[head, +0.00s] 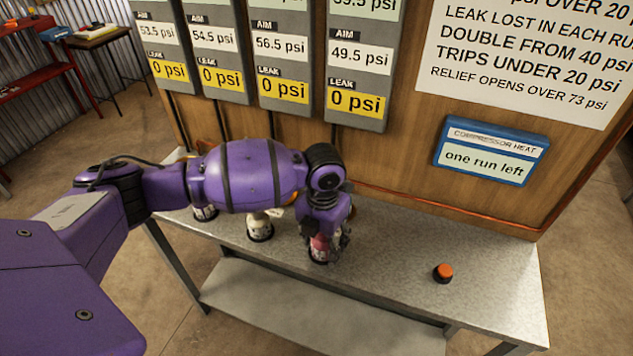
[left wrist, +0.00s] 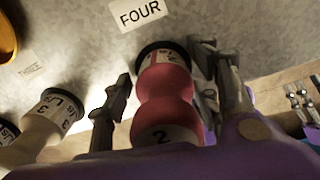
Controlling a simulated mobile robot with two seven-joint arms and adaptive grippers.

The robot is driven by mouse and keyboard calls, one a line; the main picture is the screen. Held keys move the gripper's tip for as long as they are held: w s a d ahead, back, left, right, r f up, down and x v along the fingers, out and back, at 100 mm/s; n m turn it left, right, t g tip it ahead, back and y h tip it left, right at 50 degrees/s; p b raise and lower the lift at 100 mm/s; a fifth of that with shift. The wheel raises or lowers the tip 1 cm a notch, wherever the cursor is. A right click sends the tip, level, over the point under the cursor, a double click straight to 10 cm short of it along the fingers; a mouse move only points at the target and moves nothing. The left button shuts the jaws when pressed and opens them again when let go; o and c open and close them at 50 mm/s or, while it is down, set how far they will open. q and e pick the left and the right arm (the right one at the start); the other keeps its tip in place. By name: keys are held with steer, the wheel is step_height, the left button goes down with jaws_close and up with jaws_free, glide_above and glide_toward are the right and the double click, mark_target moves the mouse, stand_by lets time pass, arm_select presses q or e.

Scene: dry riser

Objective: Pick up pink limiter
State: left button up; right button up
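The pink limiter (head: 321,246) stands on the grey bench under my left gripper (head: 327,232). In the left wrist view the pink limiter (left wrist: 164,84) has two rounded bulges, a black end and white labels, one reading 2. It sits between the two fingers of my left gripper (left wrist: 160,100). A gap shows between it and the left finger; the right finger is close beside it, and I cannot tell if it touches. The gripper is open around it. My right gripper does not show clearly in either view.
A cream limiter (head: 260,226) labelled 3 (left wrist: 45,120) stands to the left, with another limiter (head: 205,212) farther left. An orange button (head: 443,272) is on the bench (head: 400,250) at right. A wooden board with psi panels (head: 357,75) rises behind. The bench's right part is mostly clear.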

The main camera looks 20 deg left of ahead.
arm_select(q)
steer(key=c, duration=0.8)
steer(key=shift+w+r, duration=0.1)
steer(key=c, duration=0.5)
steer(key=shift+o, duration=0.2)
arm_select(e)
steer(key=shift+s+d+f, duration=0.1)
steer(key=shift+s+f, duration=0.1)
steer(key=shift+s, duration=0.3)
